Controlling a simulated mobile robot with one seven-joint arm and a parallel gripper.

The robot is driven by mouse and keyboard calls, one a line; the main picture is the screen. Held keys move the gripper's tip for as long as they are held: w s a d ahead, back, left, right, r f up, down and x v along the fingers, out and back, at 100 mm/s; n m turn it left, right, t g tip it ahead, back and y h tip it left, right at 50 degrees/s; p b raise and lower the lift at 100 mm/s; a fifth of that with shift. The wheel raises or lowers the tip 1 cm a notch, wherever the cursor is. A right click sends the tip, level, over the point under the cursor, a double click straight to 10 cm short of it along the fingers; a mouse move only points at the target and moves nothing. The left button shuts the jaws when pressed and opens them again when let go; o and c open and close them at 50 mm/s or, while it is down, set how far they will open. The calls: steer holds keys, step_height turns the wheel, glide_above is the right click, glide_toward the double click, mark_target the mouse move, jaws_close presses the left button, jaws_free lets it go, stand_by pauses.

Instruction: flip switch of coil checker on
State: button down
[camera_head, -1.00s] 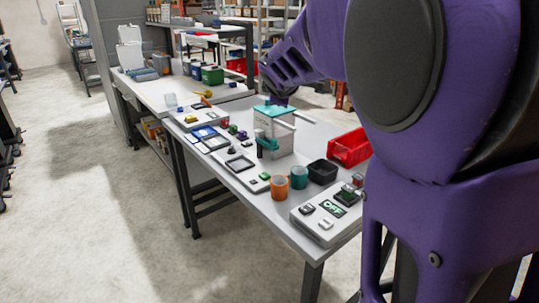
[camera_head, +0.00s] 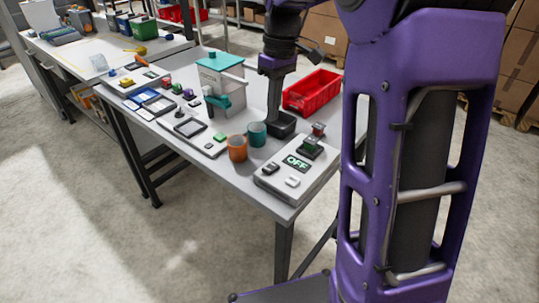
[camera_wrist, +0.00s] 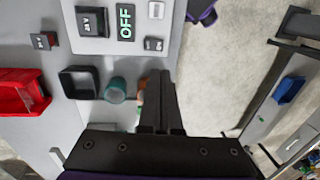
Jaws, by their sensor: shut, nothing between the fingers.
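The coil checker (camera_head: 330,168) is a flat light-grey box at the table's near right corner. Its display (camera_head: 297,162) reads OFF in green. A white rocker piece (camera_head: 292,182) and a dark and white one (camera_head: 270,169) sit on its top; I cannot tell for sure which is the switch. In the wrist view the coil checker (camera_wrist: 98,46) is at the top, with the OFF display (camera_wrist: 126,22) and a dark block (camera_wrist: 92,22). My gripper (camera_head: 273,119) is shut and empty, pointing down near the black bin. Its fingers (camera_wrist: 161,76) point toward the checker in the wrist view.
A teal cup (camera_head: 257,134) and an orange cup (camera_head: 237,149) stand left of the checker. A black bin (camera_head: 287,126) and a red bin (camera_head: 312,92) are behind. A small red-topped block (camera_head: 319,130) is at the checker's back edge. A white machine with teal lid (camera_head: 220,62) stands further back.

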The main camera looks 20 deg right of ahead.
mark_target(268, 170)
steer(key=shift+s, duration=0.1)
steer(key=f, duration=0.4)
steer(key=a+f+b, duration=0.1)
steer(key=f, duration=0.4)
steer(key=s+f+b, duration=0.1)
steer(key=f, duration=0.4)
steer(key=shift+a, duration=0.3)
steer(key=shift+s+a+f+b, duration=0.1)
steer(key=shift+f+b, duration=0.15)
steer(key=shift+b, duration=0.2)
steer(key=shift+s+t+h, duration=0.1)
steer(key=shift+t+h, duration=0.2)
